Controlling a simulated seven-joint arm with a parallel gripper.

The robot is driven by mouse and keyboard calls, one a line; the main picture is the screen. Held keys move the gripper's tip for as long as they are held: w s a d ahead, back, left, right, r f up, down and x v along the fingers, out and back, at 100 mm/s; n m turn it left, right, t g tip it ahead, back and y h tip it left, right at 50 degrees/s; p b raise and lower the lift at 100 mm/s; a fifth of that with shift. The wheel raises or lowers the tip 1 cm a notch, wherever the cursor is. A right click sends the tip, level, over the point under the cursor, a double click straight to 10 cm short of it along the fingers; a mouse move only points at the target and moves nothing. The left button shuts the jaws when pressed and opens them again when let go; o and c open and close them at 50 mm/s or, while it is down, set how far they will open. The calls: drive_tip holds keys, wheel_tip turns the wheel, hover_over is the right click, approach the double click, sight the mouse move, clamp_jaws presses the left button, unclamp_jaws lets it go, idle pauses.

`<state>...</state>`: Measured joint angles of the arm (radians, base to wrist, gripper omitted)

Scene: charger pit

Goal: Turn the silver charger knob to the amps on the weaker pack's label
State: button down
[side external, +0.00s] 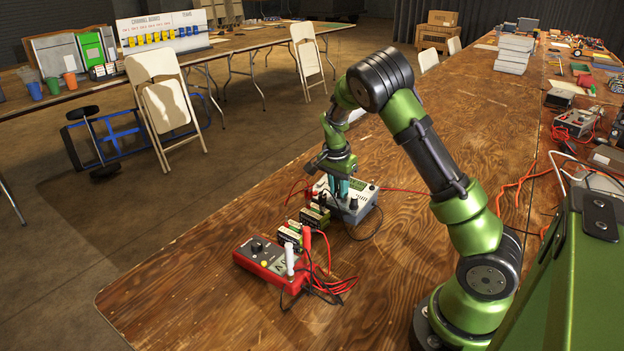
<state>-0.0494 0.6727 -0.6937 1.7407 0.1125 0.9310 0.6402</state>
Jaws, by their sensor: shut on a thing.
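Red and black leads (335,285) lie coiled beside the meter, and a black cable loops right of the charger. A white marker-like stick (290,262) stands at the meter. The wooden table (220,315) is bare at the front left. More gear lies along the right side.

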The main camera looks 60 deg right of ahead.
sight(332, 203)
drive_tip(key=c, duration=1)
unclamp_jaws()
drive_tip(key=a+r, duration=0.1)
drive_tip(key=r, duration=0.4)
drive_tip(key=a+r, duration=0.1)
drive_tip(key=r, duration=0.5)
drive_tip(key=a+r, duration=0.1)
drive_tip(key=r, duration=0.4)
drive_tip(key=shift+r, duration=0.35)
drive_tip(key=s+a+r+n+t+y, duration=0.1)
drive_tip(key=s+a+n+t, duration=0.1)
drive_tip(key=s+a+n, duration=0.3)
drive_tip(key=s+a+r+n+t+y, duration=0.1)
drive_tip(key=s+a+n, duration=0.4)
drive_tip(key=a, duration=0.5)
drive_tip(key=s+a+n+t+y, duration=0.2)
drive_tip(key=s+a+n+t, duration=0.2)
drive_tip(key=a, duration=0.4)
drive_tip(key=shift+s+a+r+n, duration=0.25)
drive_tip(key=shift+s+r+n, duration=0.15)
drive_tip(key=shift+s, duration=0.3)
